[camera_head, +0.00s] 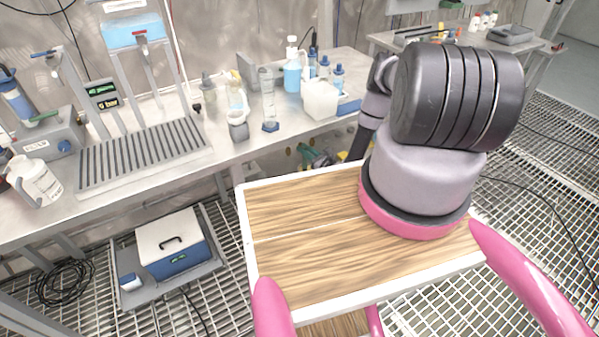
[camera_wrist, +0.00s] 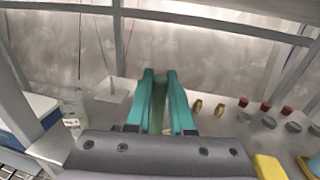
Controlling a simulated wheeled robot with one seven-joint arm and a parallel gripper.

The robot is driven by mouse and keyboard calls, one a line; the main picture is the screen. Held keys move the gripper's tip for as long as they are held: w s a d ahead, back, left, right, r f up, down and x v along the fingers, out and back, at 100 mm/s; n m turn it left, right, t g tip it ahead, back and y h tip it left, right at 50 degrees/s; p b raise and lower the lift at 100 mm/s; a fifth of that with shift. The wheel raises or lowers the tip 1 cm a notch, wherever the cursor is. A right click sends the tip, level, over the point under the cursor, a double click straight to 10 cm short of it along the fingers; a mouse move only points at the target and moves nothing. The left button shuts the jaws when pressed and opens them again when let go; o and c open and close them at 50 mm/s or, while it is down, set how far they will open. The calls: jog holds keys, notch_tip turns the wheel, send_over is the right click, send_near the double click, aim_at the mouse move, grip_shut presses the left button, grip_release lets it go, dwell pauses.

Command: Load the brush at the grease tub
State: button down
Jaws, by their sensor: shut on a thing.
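My gripper (camera_wrist: 160,76) shows in the wrist view as two teal fingers, close together and pointing away from the camera. They are shut on a narrow greenish thing (camera_wrist: 158,112), of which only a strip shows between them. I cannot tell whether it is the brush. No tub is clearly marked as grease. A white open tub (camera_head: 320,99) stands on the long bench in the head view. In the wrist view a white square container (camera_wrist: 116,90) lies left of the fingers, apart from them. My gripper is hidden in the head view.
The steel bench (camera_head: 225,150) holds bottles, a measuring cylinder (camera_head: 268,98) and a slatted rack (camera_head: 140,152). A blue-and-white cooler (camera_head: 172,243) sits low at left. In the wrist view, several red-capped small items (camera_wrist: 265,106) and a yellow thing (camera_wrist: 269,167) lie right of the fingers.

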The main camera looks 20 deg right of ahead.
jog(key=w+d+r, duration=0.2)
jog(key=w, duration=0.4)
jog(key=shift+s+d+f, duration=0.1)
jog(key=shift+f, duration=1.35)
jog(key=shift+d+f, duration=0.1)
jog(key=shift+f, duration=1.35)
jog(key=shift+s+f, duration=0.1)
jog(key=shift+f, duration=0.5)
notch_tip(320, 180, up, 7)
dwell(0.4)
jog(key=shift+d, duration=0.1)
dwell(0.6)
